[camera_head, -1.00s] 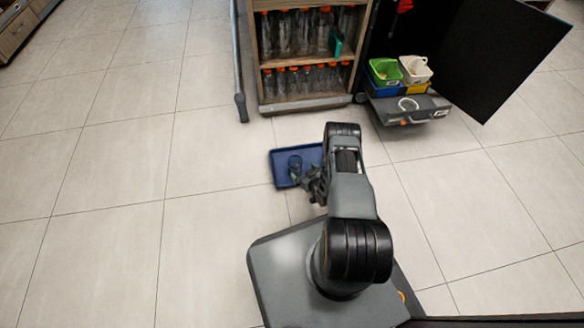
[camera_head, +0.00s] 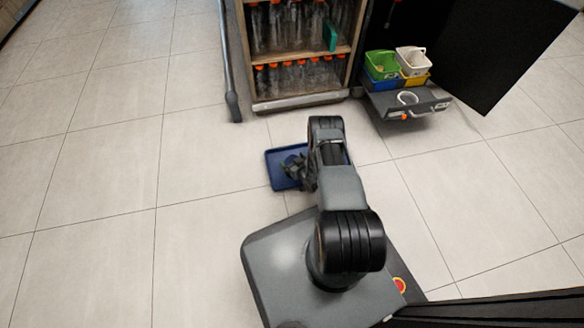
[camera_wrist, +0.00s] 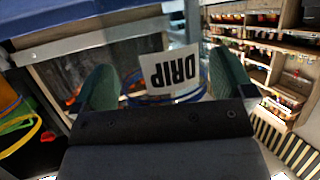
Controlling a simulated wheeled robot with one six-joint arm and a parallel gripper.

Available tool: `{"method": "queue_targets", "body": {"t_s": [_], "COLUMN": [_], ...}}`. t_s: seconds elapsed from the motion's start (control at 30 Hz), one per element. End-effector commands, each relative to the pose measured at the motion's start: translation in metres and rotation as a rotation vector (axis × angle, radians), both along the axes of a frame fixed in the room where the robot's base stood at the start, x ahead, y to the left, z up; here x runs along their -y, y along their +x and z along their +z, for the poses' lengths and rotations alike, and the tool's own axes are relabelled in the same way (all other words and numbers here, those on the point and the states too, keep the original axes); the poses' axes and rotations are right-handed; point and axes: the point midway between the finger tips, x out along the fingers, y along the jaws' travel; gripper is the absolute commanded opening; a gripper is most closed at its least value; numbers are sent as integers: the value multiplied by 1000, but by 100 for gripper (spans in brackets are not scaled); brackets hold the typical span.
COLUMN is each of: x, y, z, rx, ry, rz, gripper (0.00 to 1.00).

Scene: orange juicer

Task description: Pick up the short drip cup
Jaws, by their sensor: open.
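My gripper (camera_wrist: 163,72) is open in the wrist view, with one green-grey finger on each side of the drip cup. The cup's white label (camera_wrist: 172,72) reads DRIP upside down in this view. A blue rim (camera_wrist: 170,99) of the cup shows beyond the gripper body, which hides what lies below it. A gap shows between the label and the fingers, and I cannot tell whether they touch the cup. In the head view my gripper (camera_head: 297,170) is over the blue tray (camera_head: 277,178), and a dark round shape there is mostly hidden by it.
A shelf cart (camera_head: 300,103) with bottles stands beyond the tray. To its right, green (camera_head: 381,66) and white (camera_head: 411,61) bins sit above a grey drawer (camera_head: 425,103), beside an open black door (camera_head: 510,50). The tiled floor at left is clear.

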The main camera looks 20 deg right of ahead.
Motion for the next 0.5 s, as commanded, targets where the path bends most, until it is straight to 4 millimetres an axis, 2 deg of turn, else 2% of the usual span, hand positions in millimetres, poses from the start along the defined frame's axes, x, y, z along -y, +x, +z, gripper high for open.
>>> {"method": "queue_targets", "body": {"t_s": [0.1,0.5], "x": [-3,-2], "y": [0,0], "z": [0,1], "rx": [0,0], "ry": [0,1], "rz": [5,4], "gripper": [98,60]}}
